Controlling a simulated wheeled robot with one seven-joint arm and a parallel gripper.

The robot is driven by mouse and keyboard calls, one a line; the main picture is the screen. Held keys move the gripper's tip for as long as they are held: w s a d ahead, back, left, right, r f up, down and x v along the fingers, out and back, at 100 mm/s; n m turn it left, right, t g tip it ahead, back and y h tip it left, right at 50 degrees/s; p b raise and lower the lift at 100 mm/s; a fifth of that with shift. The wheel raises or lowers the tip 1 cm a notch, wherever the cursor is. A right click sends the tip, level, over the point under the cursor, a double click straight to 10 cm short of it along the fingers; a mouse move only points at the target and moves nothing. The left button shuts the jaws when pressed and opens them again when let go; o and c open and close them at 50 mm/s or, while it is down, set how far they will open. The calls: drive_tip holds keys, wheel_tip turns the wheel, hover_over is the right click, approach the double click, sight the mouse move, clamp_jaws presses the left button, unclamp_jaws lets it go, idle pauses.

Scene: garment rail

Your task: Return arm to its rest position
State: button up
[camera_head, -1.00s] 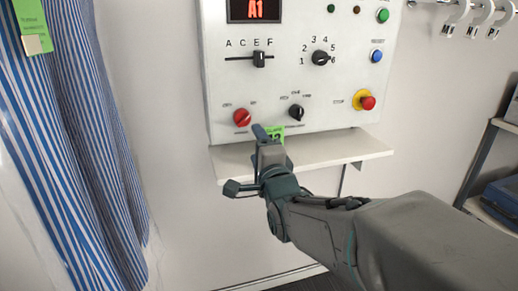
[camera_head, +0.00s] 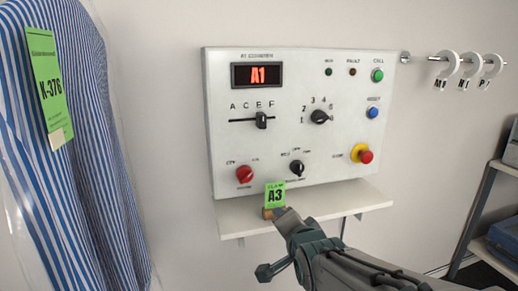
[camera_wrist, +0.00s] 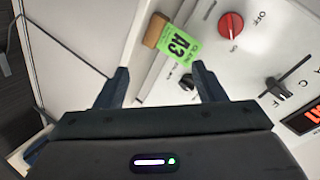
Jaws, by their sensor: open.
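My gripper (camera_head: 285,214) is in front of the small shelf (camera_head: 365,194) below the control panel (camera_head: 300,75). The wrist view shows its two fingers (camera_wrist: 160,78) spread apart with nothing held between them. A green card marked A3 (camera_head: 275,195) stands upright in a small wooden block on the shelf, just beyond the fingertips. The card also shows in the wrist view (camera_wrist: 180,44), past the gap between the fingers, with the wooden block (camera_wrist: 155,30) beside it. My gripper hides part of the shelf edge in the head view.
A blue-striped garment (camera_head: 75,150) with a green tag marked K-376 (camera_head: 48,85) hangs at the left. White hooks (camera_head: 470,68) hang on a rail at the upper right. A shelf rack (camera_head: 478,200) stands at the right edge. White wall fills the space between.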

drive_tip(key=s+d+n+g+h+p, duration=0.1)
drive_tip(key=s+d+n+g+p, duration=0.3)
drive_tip(key=s, duration=0.5)
drive_tip(key=s+d+r+n+g+p, duration=0.1)
drive_tip(key=s+d+n+g+p, duration=0.3)
drive_tip(key=s, duration=0.4)
drive_tip(key=shift+s+d+r+n+g+h+p, duration=0.15)
drive_tip(key=shift+s+r+n+g+h+p, duration=0.2)
drive_tip(key=shift+n+g+p, duration=0.7)
drive_tip(key=shift+f, duration=0.1)
drive_tip(key=shift+c, duration=0.4)
